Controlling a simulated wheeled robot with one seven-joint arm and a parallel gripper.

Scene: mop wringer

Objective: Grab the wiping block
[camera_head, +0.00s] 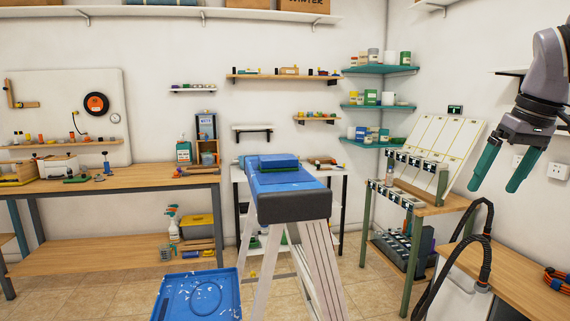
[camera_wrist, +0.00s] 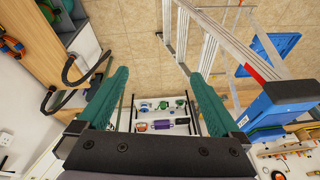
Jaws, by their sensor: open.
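A blue block with a green lower edge (camera_head: 279,161), which looks like the wiping block, lies on the blue top of the stepladder (camera_head: 290,182). In the wrist view, the blue top with a green piece beside it (camera_wrist: 266,134) shows at the right edge, partly cut off. My gripper (camera_head: 491,183) is raised at the right, well apart from the stepladder and block. Its two green fingers are spread with nothing between them, and they also show in the wrist view (camera_wrist: 158,78).
The stepladder legs (camera_head: 315,255) stand mid-floor, with a blue tray (camera_head: 237,305) on their left. A workbench (camera_head: 120,179) runs along the left. A green-legged table (camera_head: 440,208) and a wooden counter with black hoses (camera_head: 527,278) are at the right. Tiled floor is open in front.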

